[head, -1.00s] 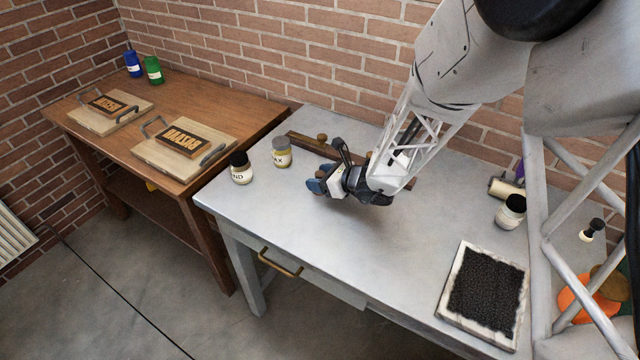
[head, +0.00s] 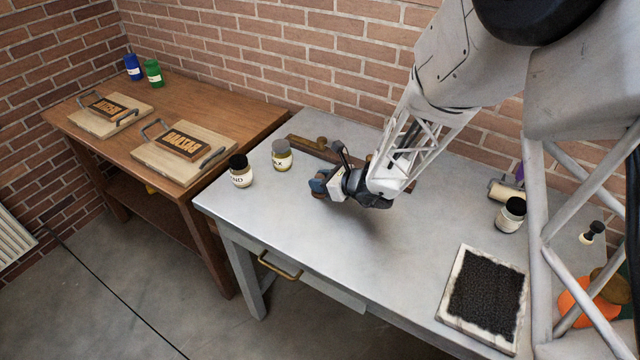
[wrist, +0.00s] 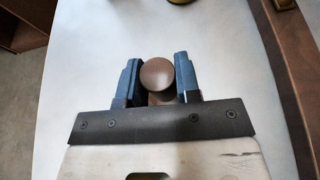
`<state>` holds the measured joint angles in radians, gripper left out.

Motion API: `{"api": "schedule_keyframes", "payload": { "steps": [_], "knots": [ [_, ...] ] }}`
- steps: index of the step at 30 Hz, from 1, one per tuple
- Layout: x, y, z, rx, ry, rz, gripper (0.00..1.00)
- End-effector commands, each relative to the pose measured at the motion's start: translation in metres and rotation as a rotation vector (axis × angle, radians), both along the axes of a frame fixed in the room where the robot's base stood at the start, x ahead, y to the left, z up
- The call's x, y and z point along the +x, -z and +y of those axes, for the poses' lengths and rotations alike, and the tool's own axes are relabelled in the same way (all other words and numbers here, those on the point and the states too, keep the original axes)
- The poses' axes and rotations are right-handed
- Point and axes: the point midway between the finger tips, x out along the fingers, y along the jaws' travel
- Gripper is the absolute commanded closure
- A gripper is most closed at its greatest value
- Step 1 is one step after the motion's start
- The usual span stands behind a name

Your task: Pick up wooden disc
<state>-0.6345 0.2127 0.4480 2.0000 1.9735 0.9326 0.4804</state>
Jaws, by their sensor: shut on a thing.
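The wooden disc (wrist: 158,74) is a brown, round, smooth-topped piece between the two blue fingers of my gripper (wrist: 159,80) in the wrist view. A darker brown part shows just below its round top. My gripper is shut on it. In the head view my gripper (head: 319,186) is over the middle of the grey metal table (head: 290,225), in front of the wooden rail. The disc is hidden by the fingers there. A soft shadow lies on the table under the gripper. I cannot tell the exact height above the table.
A wooden rail (head: 303,143) with a knob (head: 322,143) lies behind the gripper. Two jars (head: 240,171) (head: 282,156) stand to its left. A black-capped jar (head: 511,214) and a framed black pad (head: 485,292) are at the right. The table's front middle is clear.

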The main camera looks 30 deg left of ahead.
Motion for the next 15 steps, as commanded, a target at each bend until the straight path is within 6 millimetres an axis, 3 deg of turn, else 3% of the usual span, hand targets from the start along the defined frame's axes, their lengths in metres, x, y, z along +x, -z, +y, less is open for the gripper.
{"api": "schedule_keyframes", "payload": {
  "steps": [8, 15],
  "knots": [
    [0.000, -0.009, 0.000, 0.001, 0.000, -0.002, 0.93],
    [0.000, -0.032, 0.000, 0.002, 0.000, -0.003, 0.93]
  ]
}}
